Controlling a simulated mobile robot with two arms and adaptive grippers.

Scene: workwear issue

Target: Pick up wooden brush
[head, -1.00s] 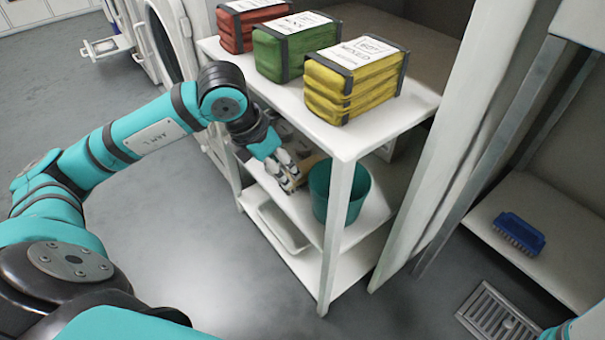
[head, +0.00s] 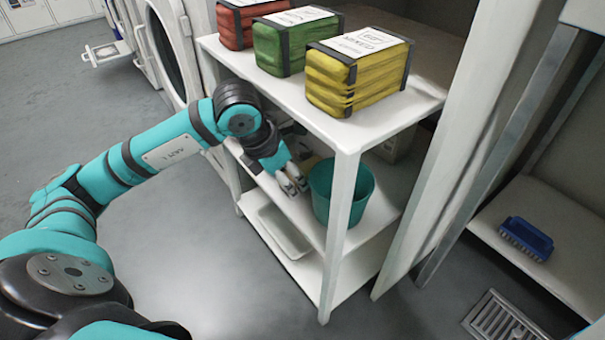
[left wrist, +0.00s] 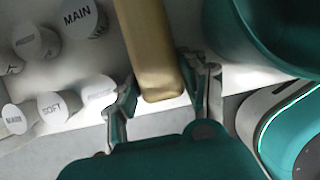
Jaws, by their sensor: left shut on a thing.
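The wooden brush (left wrist: 146,45) shows in the left wrist view as a long tan block between the fingers of my left gripper (left wrist: 165,88). My left gripper is shut on its near end. In the head view my left gripper (head: 292,183) reaches in over the middle shelf, beside the teal bucket. My right gripper is not in view.
A teal bucket (head: 340,195) stands close right of the gripper; white-capped containers (left wrist: 52,110) stand left in the wrist view. The shelf above (head: 345,130) carries red, green and yellow bundles (head: 357,75). A blue brush (head: 525,238) lies on a bench at right.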

